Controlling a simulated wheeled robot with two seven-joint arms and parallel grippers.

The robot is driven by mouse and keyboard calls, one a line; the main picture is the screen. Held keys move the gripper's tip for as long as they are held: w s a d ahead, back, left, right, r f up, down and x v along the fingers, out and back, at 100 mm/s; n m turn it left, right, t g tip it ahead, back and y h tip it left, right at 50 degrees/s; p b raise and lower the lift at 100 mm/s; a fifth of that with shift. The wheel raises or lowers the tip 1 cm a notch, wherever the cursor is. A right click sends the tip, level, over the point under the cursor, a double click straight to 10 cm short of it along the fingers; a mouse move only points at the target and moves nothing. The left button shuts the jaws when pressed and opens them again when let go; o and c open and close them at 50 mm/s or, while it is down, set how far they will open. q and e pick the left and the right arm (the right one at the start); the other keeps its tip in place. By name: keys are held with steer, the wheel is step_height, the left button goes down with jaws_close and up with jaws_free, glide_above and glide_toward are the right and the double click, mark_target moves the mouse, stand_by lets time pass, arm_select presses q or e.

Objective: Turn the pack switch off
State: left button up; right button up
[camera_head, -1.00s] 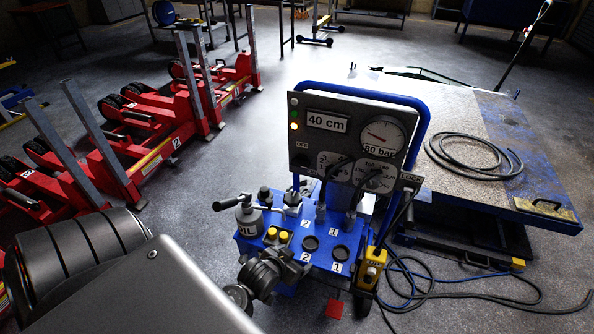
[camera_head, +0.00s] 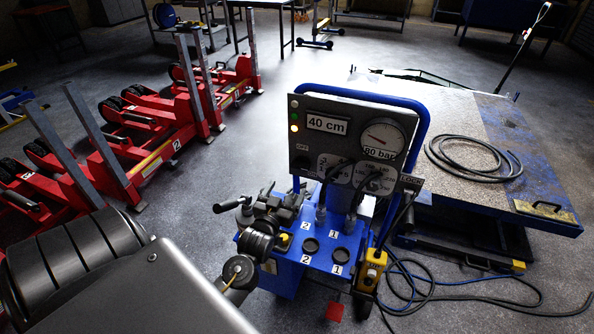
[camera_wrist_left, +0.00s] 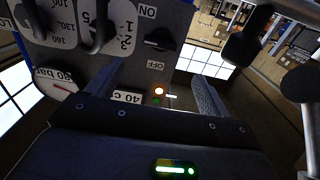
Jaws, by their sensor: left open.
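The blue hydraulic pack (camera_head: 325,262) has a grey panel with a "40 cm" display, a gauge and hoses. The pack switch (camera_wrist_left: 160,40) is a dark knob between the upside-down ON and OFF labels in the left wrist view; I cannot tell which way it is set. In the head view the switch (camera_head: 301,162) is small and dark at the panel's lower left. A lamp (camera_head: 294,128) glows orange on the panel. My left gripper (camera_head: 283,203) is open and empty, below and in front of the switch, apart from it. Its fingers (camera_wrist_left: 155,85) frame the panel edge.
Lever handles (camera_wrist_left: 245,40) stand close beside my left gripper. Red wheel lifts (camera_head: 150,150) line the floor at left. A lift table (camera_head: 490,195) with a coiled hose stands at right. Hoses lie on the floor in front of it.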

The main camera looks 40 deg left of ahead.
mark_target(299, 167)
arm_select(q)
steer(key=p+x, duration=0.1)
steer(key=x, duration=0.7)
steer(key=shift+w+a, duration=0.15)
steer(key=shift+w, duration=0.2)
steer(key=shift+w+a, duration=0.2)
steer(key=shift+w, duration=0.5)
arm_select(e)
steer(key=shift+s+a+r, duration=0.1)
steer(key=shift+a+r, duration=0.3)
steer(key=shift+r, duration=0.05)
arm_select(q)
steer(key=c, duration=1)
